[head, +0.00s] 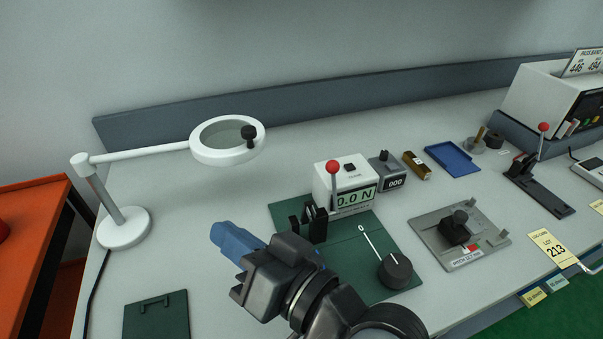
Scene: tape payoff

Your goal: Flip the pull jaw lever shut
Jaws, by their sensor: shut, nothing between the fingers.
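The pull tester is a white box (345,189) with a green display reading 0.0 N, on a dark green base plate (351,248). Black jaw pieces (312,222) stand at its front left. A lever with a red ball knob (333,167) rises in front of the box, knob up; its lower end is hard to make out, and I cannot tell whether the jaw is closed. My gripper (224,240), with blue fingers, is shut and empty. It is left of the jaw pieces, apart from the lever. My wrist covers the plate's lower left part.
A white magnifier lamp (227,152) reaches in from the left. A black dial knob (395,271) sits at the plate's right. A grey fixture (430,230), a counter (387,171), a blue tray (452,160) and another red-knobbed lever (543,128) stand to the right.

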